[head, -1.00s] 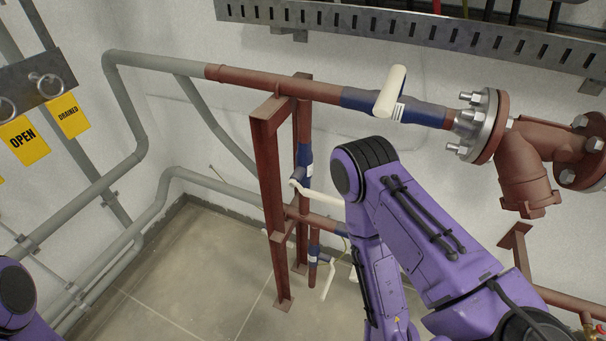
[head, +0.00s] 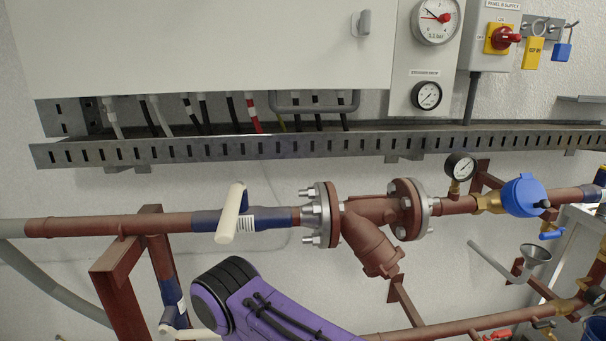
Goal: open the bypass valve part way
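A valve with a cream lever handle (head: 231,214) sits on the upper red pipe, its blue body (head: 270,218) left of a flange. The lever stands out across the pipe. A second blue valve body (head: 172,293) is on the vertical pipe at the lower left. Its cream handle (head: 192,333) shows only in part at the bottom edge. No label in view tells which valve is the bypass valve. A purple link of my arm covers the bottom centre, right of the lower valve. Neither of my grippers is in view.
A flanged strainer (head: 372,240) sits right of the upper valve, with a small gauge (head: 460,166) and a blue meter (head: 524,195) beyond. A slotted cable tray (head: 300,145) runs above the pipe. A red frame post (head: 118,295) stands at lower left.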

